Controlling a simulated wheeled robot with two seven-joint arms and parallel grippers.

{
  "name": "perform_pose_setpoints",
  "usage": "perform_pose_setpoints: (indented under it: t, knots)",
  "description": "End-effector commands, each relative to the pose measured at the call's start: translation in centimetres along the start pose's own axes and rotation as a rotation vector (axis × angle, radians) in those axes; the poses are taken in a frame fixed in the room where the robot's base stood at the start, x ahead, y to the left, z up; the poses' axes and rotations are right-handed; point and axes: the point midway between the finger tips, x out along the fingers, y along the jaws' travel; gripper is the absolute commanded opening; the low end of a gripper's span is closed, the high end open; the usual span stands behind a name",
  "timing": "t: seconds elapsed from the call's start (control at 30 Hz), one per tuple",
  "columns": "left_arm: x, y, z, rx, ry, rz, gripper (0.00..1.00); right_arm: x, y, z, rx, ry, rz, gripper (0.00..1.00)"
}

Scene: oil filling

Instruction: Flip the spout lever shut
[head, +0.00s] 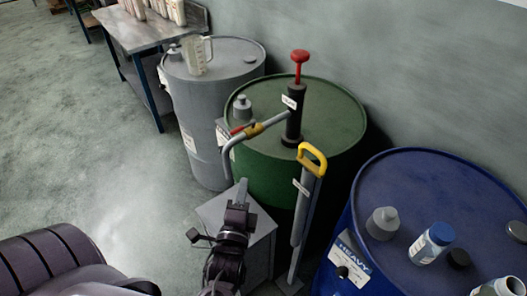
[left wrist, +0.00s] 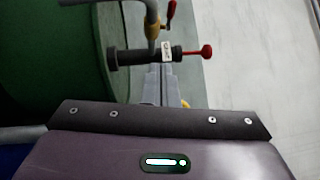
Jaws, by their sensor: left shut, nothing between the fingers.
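The spout pipe (head: 230,147) runs left from the black pump (head: 294,115) on the green drum (head: 336,130) and bends down at its end. It has a yellow collar (head: 254,130). The small red spout lever (head: 239,128) sits beside the pipe; it also shows at the top of the left wrist view (left wrist: 171,13), sticking up beside the pipe. Whether the lever is open or shut I cannot tell. My left gripper (head: 241,190) is shut and empty, below and apart from the spout. Its fingers (left wrist: 165,88) show in the left wrist view. My right gripper is not in view.
The pump's red knob (head: 299,57) stands up high. A grey tool with a yellow handle (head: 313,158) stands in front of the green drum. A grey box (head: 262,225) is under the spout. A blue drum (head: 430,190) with bottles is at right, a grey drum (head: 215,90) behind.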

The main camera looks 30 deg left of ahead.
Motion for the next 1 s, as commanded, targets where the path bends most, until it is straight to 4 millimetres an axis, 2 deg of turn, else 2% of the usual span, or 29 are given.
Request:
perform_pose_setpoints:
  t: [0.13, 0.43, 0.57, 0.67, 1.0]
  knots:
    - [0.1, -1.4, 0.6, 0.026, -0.021, -0.025, 0.0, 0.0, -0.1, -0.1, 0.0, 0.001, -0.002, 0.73]
    - [0.1, -1.4, 0.6, 0.025, -0.02, -0.025, 0.0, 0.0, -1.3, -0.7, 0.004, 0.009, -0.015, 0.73]
    - [0.9, -1.5, 0.6, 0.026, -0.02, -0.026, 0.0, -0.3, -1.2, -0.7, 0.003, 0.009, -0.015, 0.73]
    - [2.4, -1.7, 0.7, 0.025, -0.021, -0.028, 0.0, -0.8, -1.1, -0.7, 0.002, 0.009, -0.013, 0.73]
    - [9.6, -1.9, 0.8, 0.024, -0.021, -0.027, 0.0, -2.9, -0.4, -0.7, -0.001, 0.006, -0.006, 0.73]
